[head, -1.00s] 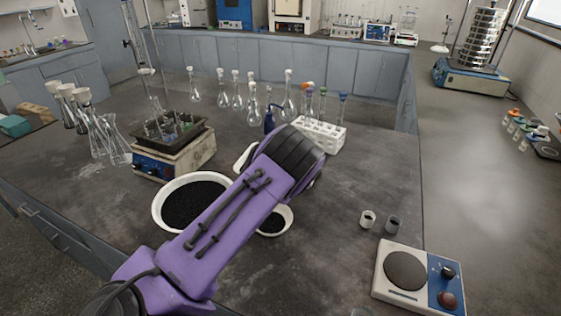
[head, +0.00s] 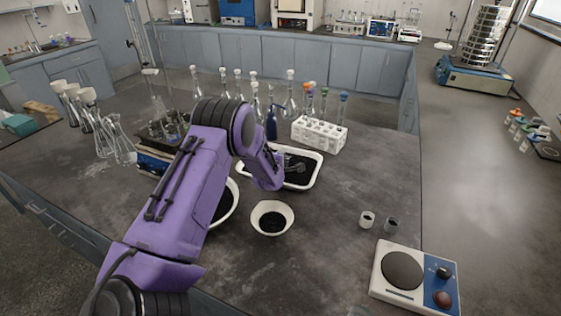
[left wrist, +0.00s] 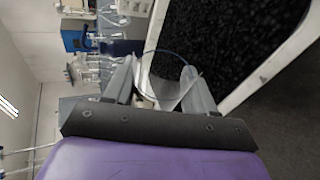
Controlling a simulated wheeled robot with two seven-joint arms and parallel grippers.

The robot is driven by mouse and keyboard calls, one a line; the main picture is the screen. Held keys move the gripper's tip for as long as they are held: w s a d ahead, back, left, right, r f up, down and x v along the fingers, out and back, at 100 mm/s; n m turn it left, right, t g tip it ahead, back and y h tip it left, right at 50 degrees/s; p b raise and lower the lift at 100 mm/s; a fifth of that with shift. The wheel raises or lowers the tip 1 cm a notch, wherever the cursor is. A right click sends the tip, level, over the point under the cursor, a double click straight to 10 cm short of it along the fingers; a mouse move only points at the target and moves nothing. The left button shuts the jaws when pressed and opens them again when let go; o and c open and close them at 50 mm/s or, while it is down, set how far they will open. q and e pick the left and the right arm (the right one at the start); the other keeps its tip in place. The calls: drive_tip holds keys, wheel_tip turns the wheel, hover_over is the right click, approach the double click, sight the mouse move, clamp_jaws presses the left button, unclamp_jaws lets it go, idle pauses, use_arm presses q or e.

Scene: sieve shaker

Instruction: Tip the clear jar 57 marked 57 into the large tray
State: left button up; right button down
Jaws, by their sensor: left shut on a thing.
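My left gripper (left wrist: 160,85) is shut on a clear jar (left wrist: 172,92), seen between the fingers in the left wrist view. The jar looks tilted; its mark cannot be read and I cannot tell whether anything is inside. The large tray (head: 318,172), white and rectangular with black granules, stands at mid-bench in the head view. My left arm reaches over its left part, with the gripper at or above the granules. In the left wrist view, the tray's white rim (left wrist: 276,66) and granules fill the upper right. My right gripper is not in view.
A white bowl (head: 258,226) with black material stands in front of the tray; a larger round dish (head: 231,208) is partly behind my arm. A white tube rack (head: 320,134) and flasks stand behind. Two small cups (head: 367,219) and a balance (head: 403,270) are at right.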

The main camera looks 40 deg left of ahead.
use_arm(q)
drive_tip(key=shift+s+a+f+n+h+b, duration=0.25)
drive_tip(key=shift+a+n+h+b, duration=0.2)
drive_tip(key=shift+n+h, duration=0.3)
drive_tip(key=shift+w+d, duration=0.2)
drive_tip(key=shift+d, duration=0.05)
drive_tip(key=n+h+b, duration=0.1)
drive_tip(key=f+n+h+b, duration=0.1)
drive_tip(key=b, duration=0.1)
drive_tip(key=shift+s+a, duration=0.15)
drive_tip(key=shift+r+n+h, duration=0.1)
drive_tip(key=shift+n+h, duration=0.25)
drive_tip(key=shift+d+r, duration=0.2)
drive_tip(key=shift+d, duration=0.05)
drive_tip(key=h+b, duration=0.1)
drive_tip(key=f+n+b, duration=0.1)
drive_tip(key=b, duration=0.1)
drive_tip(key=shift+d+n+t+h, duration=0.2)
drive_tip(key=shift+n+t+h, duration=0.1)
drive_tip(key=shift+t+h, duration=0.1)
drive_tip(key=shift+n+h+b, duration=0.3)
drive_tip(key=shift+b, duration=0.25)
drive_tip(key=shift+w+d+r, duration=0.15)
drive_tip(key=shift+w, duration=0.05)
drive_tip(key=shift+d+r, duration=0.15)
drive_tip(key=shift+r, duration=0.05)
